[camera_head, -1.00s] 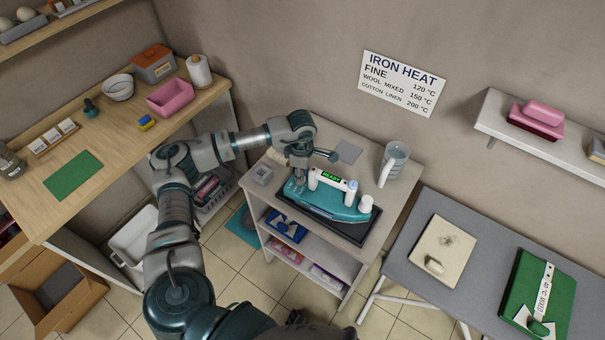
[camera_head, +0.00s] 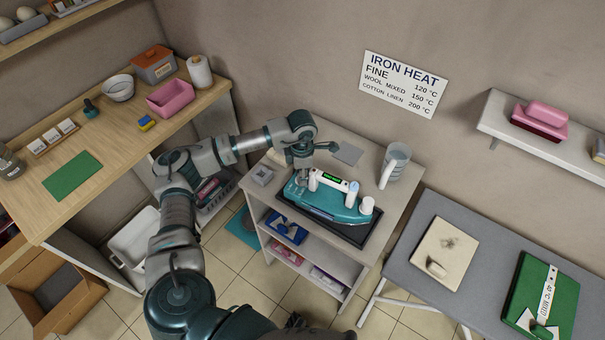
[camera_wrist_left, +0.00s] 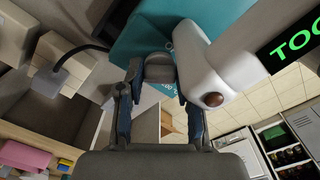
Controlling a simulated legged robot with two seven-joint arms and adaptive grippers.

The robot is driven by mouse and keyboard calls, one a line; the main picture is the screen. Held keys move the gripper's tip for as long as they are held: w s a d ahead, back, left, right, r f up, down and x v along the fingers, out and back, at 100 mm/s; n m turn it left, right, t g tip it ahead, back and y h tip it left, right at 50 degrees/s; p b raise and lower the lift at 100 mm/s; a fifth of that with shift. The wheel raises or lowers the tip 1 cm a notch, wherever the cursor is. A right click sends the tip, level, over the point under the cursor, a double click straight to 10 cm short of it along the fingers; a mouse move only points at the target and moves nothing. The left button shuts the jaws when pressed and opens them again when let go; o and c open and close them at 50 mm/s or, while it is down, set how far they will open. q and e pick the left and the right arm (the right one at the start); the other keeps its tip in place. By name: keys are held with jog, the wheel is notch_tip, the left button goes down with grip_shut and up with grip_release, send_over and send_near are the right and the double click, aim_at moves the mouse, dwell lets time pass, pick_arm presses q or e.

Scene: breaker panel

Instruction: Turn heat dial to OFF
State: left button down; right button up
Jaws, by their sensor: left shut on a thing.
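The teal iron (camera_head: 335,207) with a white handle rests on a dark tray (camera_head: 352,233) on the small grey cabinet. A display on its handle shows green text, too small to read in the head view. In the left wrist view the display (camera_wrist_left: 297,40) is cut off and begins "TOO". My left gripper (camera_head: 303,165) is at the iron's left end. In the wrist view, its fingers (camera_wrist_left: 160,88) are closed around a small grey round knob, the heat dial (camera_wrist_left: 159,67). The dial's markings cannot be read.
The ironing board (camera_head: 458,284) with cloths is at right. A wall sign (camera_head: 403,84) lists iron heats. The wooden counter is at left.

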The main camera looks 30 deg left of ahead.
pick_arm(q)
jog(key=shift+s+f, duration=0.15)
jog(key=shift+f, duration=0.05)
jog(key=c, duration=0.7)
grip_release()
jog(key=shift+c, duration=0.2)
jog(key=shift+a+r, duration=0.1)
notch_tip(320, 180, up, 12)
jog(key=shift+c, duration=0.3)
